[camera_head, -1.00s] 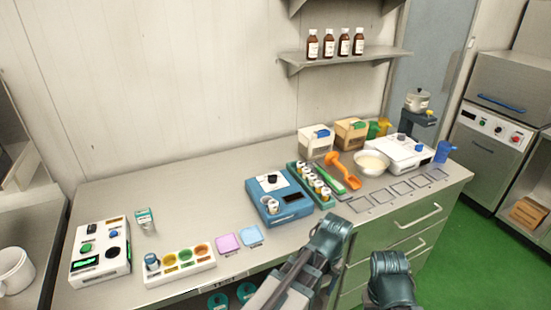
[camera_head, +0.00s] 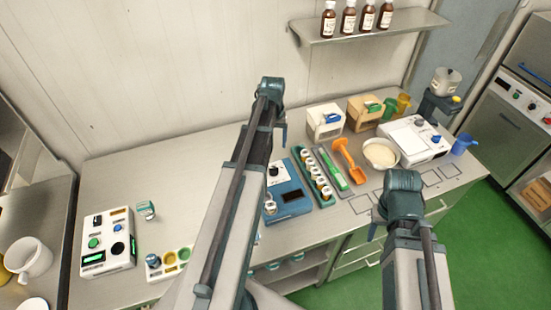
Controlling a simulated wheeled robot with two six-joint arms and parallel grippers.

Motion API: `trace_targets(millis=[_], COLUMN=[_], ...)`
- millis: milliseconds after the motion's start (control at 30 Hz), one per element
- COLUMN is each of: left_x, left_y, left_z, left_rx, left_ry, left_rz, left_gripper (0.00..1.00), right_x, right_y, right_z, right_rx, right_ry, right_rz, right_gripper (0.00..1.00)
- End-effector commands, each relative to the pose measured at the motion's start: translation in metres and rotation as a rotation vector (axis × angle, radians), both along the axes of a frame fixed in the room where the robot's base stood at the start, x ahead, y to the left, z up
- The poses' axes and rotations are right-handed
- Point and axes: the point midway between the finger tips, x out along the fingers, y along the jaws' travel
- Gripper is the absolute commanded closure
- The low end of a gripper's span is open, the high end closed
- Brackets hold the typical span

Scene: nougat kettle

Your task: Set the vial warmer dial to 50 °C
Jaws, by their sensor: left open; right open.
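The blue vial warmer (camera_head: 292,203) stands on the counter in the middle, with a dark display on its front. Its black dial (camera_head: 273,171) sits on a white scale plate; the scale marks are too small to read. A white-capped vial (camera_head: 270,207) is at its front left. My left arm crosses in front of the warmer's left side. My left gripper (camera_head: 282,135) is open, pointing down, and appears above the back of the warmer, apart from the dial. My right gripper (camera_head: 375,230) is open and empty near the counter's front edge.
A green rack (camera_head: 325,201) of capped vials stands right of the warmer, beside an orange scoop (camera_head: 347,158) and a bowl (camera_head: 381,151). A white control box (camera_head: 108,241) stands at the left. The counter behind the warmer is clear.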

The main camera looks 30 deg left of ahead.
Motion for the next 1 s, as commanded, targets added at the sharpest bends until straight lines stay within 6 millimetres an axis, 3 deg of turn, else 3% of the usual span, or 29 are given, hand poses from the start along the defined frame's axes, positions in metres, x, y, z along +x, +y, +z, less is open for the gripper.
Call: trace_targets(millis=[367,1000], left_x=[0.000,0.000], left_y=[-0.001,-0.001], left_z=[-0.023,-0.112], left_rx=[0.000,0.000], left_ry=[0.000,0.000], left_rz=[-0.002,-0.003], left_gripper=[0.22,0.22], right_x=[0.000,0.001], right_y=[0.000,0.000], right_z=[-0.023,-0.112], right_rx=[0.000,-0.002], right_ry=[-0.001,-0.001], right_rz=[-0.001,0.012], right_gripper=[0.50,0.50])
